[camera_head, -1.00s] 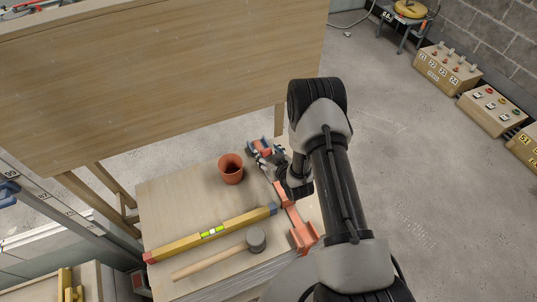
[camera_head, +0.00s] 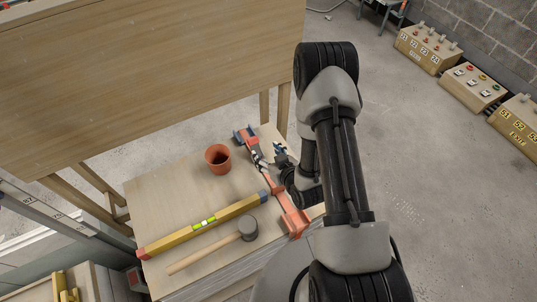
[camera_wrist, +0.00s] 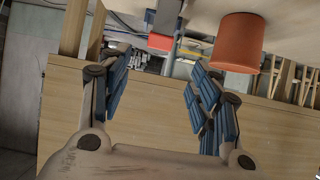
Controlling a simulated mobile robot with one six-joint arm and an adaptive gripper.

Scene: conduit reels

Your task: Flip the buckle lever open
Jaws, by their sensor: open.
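The buckle assembly (camera_head: 256,154) lies along the right side of the low wooden table, with grey metal parts and blue pieces at its far end. An orange strip (camera_head: 275,191) runs from it toward the near edge and ends in an orange bracket (camera_head: 295,221). My gripper (camera_head: 282,153) is just right of the buckle, partly hidden by my arm. In the wrist view its blue-padded fingers (camera_wrist: 160,75) are spread wide and empty. Beyond them show grey buckle parts (camera_wrist: 146,62) and an orange piece (camera_wrist: 160,42). I cannot make out the lever or its position.
A terracotta pot (camera_head: 218,160) stands left of the buckle, and on the right in the wrist view (camera_wrist: 238,42). A yellow level (camera_head: 185,232) and a mallet (camera_head: 247,229) lie nearer. A large wooden panel (camera_head: 140,75) rises behind.

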